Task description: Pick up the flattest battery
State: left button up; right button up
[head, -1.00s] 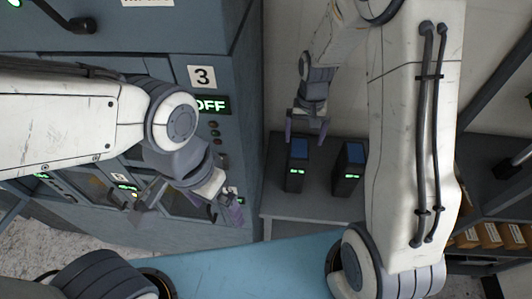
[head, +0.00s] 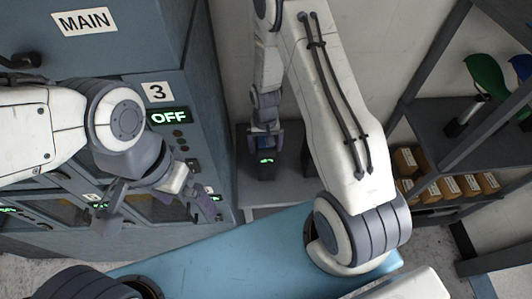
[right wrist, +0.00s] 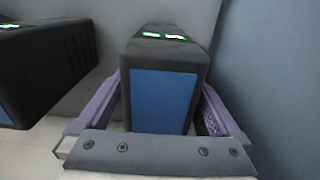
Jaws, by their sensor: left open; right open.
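A black battery (head: 266,170) with a blue panel and green lights stands on the grey stand (head: 270,197). In the right wrist view this battery (right wrist: 165,85) is between the two purple fingers of my right gripper (right wrist: 165,100). The fingers are open, one on each side of it. In the head view my right gripper (head: 265,140) is over the battery's top. A second black battery (right wrist: 40,70) stands beside it, cut off at the left of the right wrist view. My right arm mostly hides it in the head view. My left gripper (head: 157,212) is open and empty before the cabinet.
A blue-grey cabinet (head: 120,55) marked MAIN and 3, with a lit OFF sign (head: 169,117), stands at the left. A dark shelf (head: 455,125) with several small boxes (head: 460,185) is at the right. A blue surface (head: 220,255) lies in front.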

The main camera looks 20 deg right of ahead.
grip_shut()
jog(key=shift+r, duration=0.1)
dwell(0.3)
